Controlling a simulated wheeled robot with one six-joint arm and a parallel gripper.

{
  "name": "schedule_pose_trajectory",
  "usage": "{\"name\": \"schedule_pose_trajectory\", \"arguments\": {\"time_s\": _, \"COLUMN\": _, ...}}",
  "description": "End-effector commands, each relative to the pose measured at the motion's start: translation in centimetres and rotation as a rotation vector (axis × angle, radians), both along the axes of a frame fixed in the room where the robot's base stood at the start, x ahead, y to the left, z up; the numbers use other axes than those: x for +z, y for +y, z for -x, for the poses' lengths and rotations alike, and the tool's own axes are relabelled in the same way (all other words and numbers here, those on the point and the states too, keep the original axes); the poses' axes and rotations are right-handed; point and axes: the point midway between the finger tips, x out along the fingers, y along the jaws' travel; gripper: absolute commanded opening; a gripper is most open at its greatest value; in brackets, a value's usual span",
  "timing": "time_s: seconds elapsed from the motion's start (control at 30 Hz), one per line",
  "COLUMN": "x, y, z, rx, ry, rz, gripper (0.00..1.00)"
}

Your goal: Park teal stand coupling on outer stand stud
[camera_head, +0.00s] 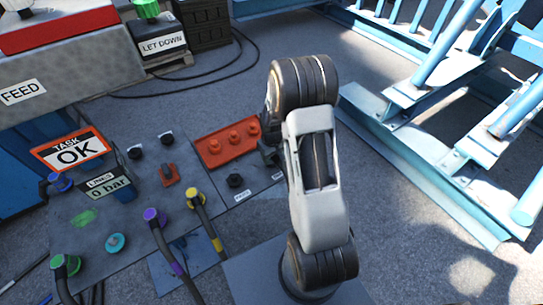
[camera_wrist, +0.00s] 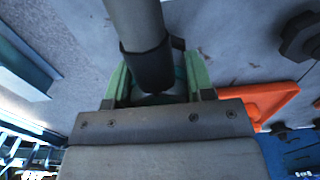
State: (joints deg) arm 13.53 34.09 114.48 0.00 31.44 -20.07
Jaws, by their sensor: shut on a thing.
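In the wrist view my gripper (camera_wrist: 158,84) has its two green fingers on either side of a coupling (camera_wrist: 158,97) with a teal edge, and is shut on it. A grey hose with a dark collar (camera_wrist: 146,66) runs up from the coupling. In the head view my arm hides the held coupling; only dark parts of my gripper (camera_head: 267,152) show beside the orange plate. A black hex stud (camera_head: 235,181) stands left of my gripper, above a small label. It appears to be the hex stud (camera_wrist: 301,37) at upper right in the wrist view, apart from the coupling.
The orange plate (camera_head: 207,158) carries several orange studs. An orange lever (camera_head: 168,174), a purple coupling (camera_head: 155,217), a yellow coupling (camera_head: 196,198), a green coupling (camera_head: 65,264) and a teal round piece (camera_head: 115,243) are on the panel. Blue steel framing (camera_head: 420,170) stands right.

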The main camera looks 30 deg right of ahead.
Motion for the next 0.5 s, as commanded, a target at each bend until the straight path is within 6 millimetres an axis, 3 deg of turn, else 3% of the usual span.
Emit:
{"name": "schedule_pose_trajectory", "arguments": {"time_s": 0.07, "x": -0.21, "y": -0.02, "z": -0.04, "rx": 0.000, "ry": -0.001, "rz": 0.000, "gripper": 0.20}}
{"name": "schedule_pose_trajectory", "arguments": {"time_s": 0.1, "x": -0.16, "y": -0.02, "z": -0.04, "rx": 0.000, "ry": -0.001, "rz": 0.000, "gripper": 0.51}}
{"name": "schedule_pose_trajectory", "arguments": {"time_s": 0.4, "x": -0.14, "y": -0.01, "z": -0.02, "rx": 0.000, "ry": -0.001, "rz": 0.000, "gripper": 0.79}}
{"name": "schedule_pose_trajectory", "arguments": {"time_s": 0.5, "x": -0.14, "y": 0.00, "z": -0.02, "rx": 0.000, "ry": -0.001, "rz": 0.000, "gripper": 0.79}}
